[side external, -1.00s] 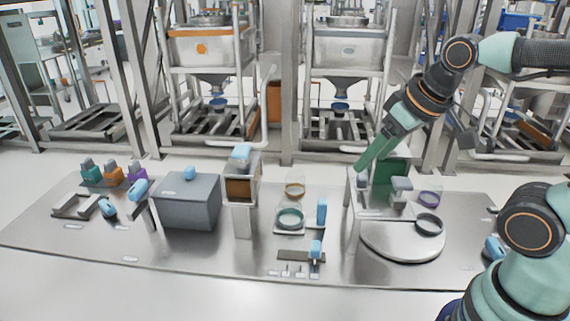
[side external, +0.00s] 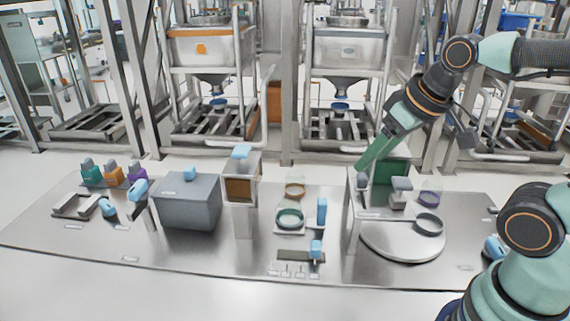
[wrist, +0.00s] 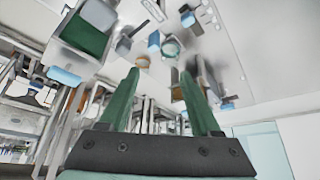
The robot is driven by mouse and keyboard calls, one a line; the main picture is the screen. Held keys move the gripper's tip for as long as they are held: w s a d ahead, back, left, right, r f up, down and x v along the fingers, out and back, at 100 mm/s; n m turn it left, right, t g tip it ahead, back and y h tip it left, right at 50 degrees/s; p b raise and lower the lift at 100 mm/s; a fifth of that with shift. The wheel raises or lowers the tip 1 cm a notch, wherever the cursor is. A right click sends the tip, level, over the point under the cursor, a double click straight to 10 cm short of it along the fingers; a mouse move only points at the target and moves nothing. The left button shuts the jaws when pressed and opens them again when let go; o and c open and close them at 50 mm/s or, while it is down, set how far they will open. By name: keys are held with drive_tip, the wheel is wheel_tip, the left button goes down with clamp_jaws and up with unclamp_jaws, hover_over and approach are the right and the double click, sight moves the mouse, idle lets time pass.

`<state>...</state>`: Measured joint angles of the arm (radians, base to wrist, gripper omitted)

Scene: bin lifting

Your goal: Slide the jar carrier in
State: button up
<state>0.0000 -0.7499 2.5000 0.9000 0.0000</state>
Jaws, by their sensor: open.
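A clear jar with a teal ring (side external: 290,218) stands on a low plate beside an upright blue handle (side external: 321,210); these look like the jar carrier. The same jar (wrist: 171,46) and blue handle (wrist: 153,39) show in the wrist view, beyond the fingertips. A jar with an orange ring (side external: 295,190) stands just behind. My gripper (side external: 361,167) is open and empty, its green fingers pointing down and left, above the table and right of the jars. The wrist view shows its two fingers (wrist: 159,75) spread apart.
A metal stand with a green panel (side external: 390,172) and a round turntable (side external: 400,245) with jars lie at the right. A post-mounted box (side external: 241,185) and a grey lidded box (side external: 188,208) stand left of the jars. A blue-handled slide (side external: 316,250) sits in front.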

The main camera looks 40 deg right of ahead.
drive_tip(key=m+g, duration=0.5)
drive_tip(key=m, duration=0.4)
hover_over(322, 210)
drive_tip(key=d, duration=0.1)
drive_tip(key=f, duration=0.9)
drive_tip(key=shift+w+f, duration=0.2)
drive_tip(key=shift+w, duration=0.15)
drive_tip(key=shift+w+f+g, duration=0.2)
drive_tip(key=shift+f+g, duration=0.1)
drive_tip(key=shift+f, duration=0.5)
wheel_tip(322, 210, down, 11)
drive_tip(key=shift+f, duration=0.2)
clamp_jaws()
